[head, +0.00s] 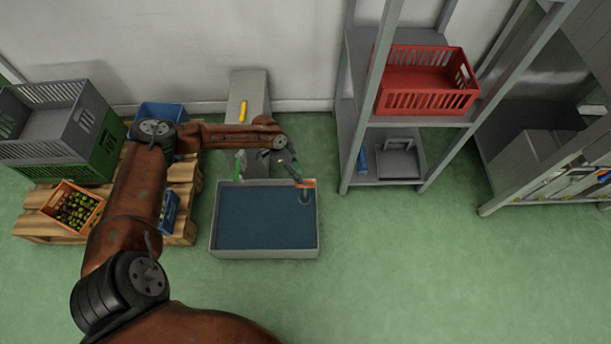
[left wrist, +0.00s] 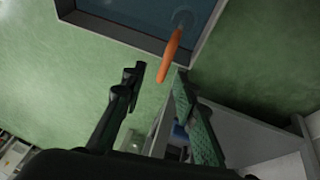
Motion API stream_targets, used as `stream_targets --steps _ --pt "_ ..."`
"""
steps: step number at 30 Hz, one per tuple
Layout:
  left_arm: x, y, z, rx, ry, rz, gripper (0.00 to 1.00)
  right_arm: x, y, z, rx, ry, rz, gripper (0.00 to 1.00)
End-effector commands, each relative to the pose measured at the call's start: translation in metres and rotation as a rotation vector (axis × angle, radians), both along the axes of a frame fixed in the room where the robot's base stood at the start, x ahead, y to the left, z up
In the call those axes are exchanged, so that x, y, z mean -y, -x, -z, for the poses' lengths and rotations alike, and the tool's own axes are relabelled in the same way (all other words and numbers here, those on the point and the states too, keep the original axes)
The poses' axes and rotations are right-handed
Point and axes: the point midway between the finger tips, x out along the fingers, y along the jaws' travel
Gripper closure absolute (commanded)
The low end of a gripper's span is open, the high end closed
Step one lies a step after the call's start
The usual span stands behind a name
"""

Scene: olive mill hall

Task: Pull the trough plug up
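The trough (head: 213,235) is a grey rectangular basin holding dark blue water. The trough plug shows in the head view as an orange handle (head: 309,183) at the trough's back right corner, with a round grey part below it. In the left wrist view the orange handle (left wrist: 171,54) stands up from a dim disc under the water. My left gripper (head: 293,175) is just left of the handle in the head view. In the left wrist view its fingers (left wrist: 160,74) are apart, with the handle ahead of the tips and nothing held. My right gripper is not in view.
A grey stand (head: 248,90) with a yellow item is behind the trough. Crates on a pallet (head: 35,228) stand to the left. A metal shelf (head: 346,150) with a red crate (head: 428,82) stands close at the right. The green floor (head: 400,270) in front is clear.

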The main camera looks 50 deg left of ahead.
Motion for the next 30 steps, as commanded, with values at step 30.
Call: stream_targets --steps 30 --pt "0.006 -0.010 0.028 -0.017 0.001 -0.005 1.00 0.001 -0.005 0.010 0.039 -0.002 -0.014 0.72"
